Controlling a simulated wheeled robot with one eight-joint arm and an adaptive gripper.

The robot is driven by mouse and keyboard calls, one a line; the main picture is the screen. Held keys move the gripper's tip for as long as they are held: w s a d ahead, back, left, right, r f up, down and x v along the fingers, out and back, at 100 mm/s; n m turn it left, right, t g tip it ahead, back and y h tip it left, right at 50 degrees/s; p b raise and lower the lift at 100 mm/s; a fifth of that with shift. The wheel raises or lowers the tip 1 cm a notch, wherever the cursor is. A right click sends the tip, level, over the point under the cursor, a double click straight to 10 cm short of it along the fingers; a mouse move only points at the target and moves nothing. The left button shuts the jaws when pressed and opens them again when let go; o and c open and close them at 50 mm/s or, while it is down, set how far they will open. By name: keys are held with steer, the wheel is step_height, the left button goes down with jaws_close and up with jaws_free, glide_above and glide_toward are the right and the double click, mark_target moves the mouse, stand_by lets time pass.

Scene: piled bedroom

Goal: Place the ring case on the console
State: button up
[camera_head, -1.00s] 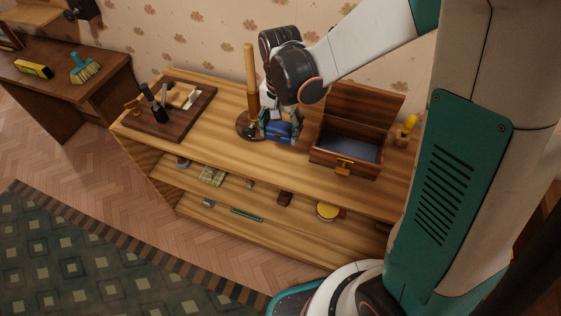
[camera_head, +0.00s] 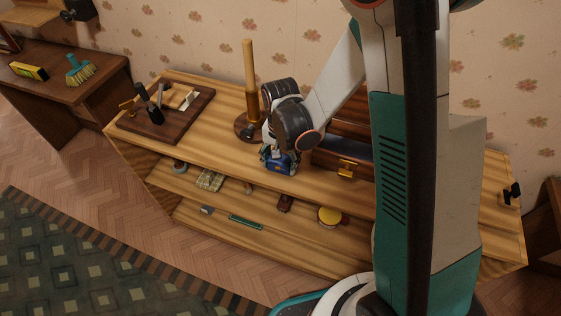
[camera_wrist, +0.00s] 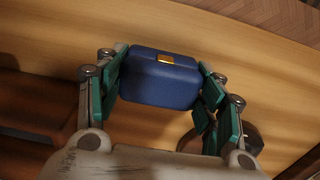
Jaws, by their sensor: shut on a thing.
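The ring case is a small blue box (camera_wrist: 160,82) with a gold clasp. In the wrist view it sits between the green finger pads of my gripper (camera_wrist: 162,88), which is shut on it. In the head view the blue case (camera_head: 280,164) shows under my gripper (camera_head: 278,158), over the front part of the wooden console top (camera_head: 215,142). I cannot tell whether the case touches the top.
An open wooden chest (camera_head: 347,168) with a brass latch stands just right of my gripper, partly hidden by my arm. A wooden post on a round base (camera_head: 250,75) stands close behind. A dark tray (camera_head: 180,125) with tools lies left. Shelves below hold small items.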

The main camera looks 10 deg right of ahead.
steer(key=o, duration=1.1)
steer(key=s+d+r+n+t+p, duration=0.1)
steer(key=s+d+r+p, duration=0.1)
steer(key=r, duration=0.9)
steer(key=s+d+r+n+t+p, duration=0.1)
steer(key=s+r+n+t+p, duration=0.15)
steer(key=r, duration=0.85)
steer(key=shift+s+d+r+n+t, duration=0.6)
steer(key=shift+s+r, duration=0.6)
steer(key=shift+s, duration=0.5)
steer(key=shift+s+d+r+n+t, duration=0.6)
steer(key=shift+s+r, duration=0.55)
steer(key=shift+s, duration=0.55)
steer(key=shift+s+d+r+n+t, duration=0.45)
steer(key=shift+s+d+r+t, duration=0.25)
steer(key=shift+s+r, duration=0.75)
steer(key=shift+s+f, duration=0.25)
